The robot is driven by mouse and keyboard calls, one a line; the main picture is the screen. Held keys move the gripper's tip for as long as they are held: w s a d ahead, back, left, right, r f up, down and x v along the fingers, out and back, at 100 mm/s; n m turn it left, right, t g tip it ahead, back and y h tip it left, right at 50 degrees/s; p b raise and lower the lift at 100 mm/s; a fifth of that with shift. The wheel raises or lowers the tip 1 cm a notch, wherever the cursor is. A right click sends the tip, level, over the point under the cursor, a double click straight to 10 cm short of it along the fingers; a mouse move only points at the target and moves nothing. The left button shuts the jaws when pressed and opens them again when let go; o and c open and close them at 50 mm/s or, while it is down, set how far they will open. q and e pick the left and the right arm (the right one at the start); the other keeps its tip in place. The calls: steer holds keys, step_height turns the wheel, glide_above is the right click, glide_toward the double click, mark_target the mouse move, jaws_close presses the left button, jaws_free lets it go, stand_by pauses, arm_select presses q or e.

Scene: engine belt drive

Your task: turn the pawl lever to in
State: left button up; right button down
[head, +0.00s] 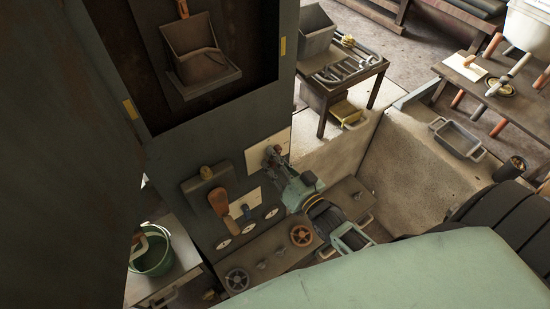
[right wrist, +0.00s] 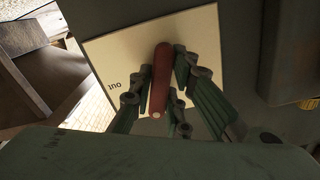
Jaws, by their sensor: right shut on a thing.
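The pawl lever (right wrist: 160,82) is a dark red bar in front of a pale label plate (right wrist: 118,55) in the right wrist view. Lettering at the plate's left edge appears upside down and seems to read "out"; no "in" mark can be made out. My right gripper (right wrist: 157,103) is shut on the lever, with a finger on each side of it. In the head view, my right gripper (head: 273,156) is at the pale plate (head: 256,155) on the grey cabinet, and hides most of the lever. My left gripper is not in view.
A green bucket (head: 153,256) is at lower left. A table (head: 345,78) with tools stands behind.

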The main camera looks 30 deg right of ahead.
steer(key=shift+n+p, duration=0.3)
steer(key=shift+n, duration=1.7)
steer(key=c, duration=1.7)
jaws_free()
steer(key=s, duration=0.4)
steer(key=s+d, duration=0.1)
steer(key=s, duration=0.7)
steer(key=shift+d, duration=0.35)
steer(key=shift+w, duration=0.1)
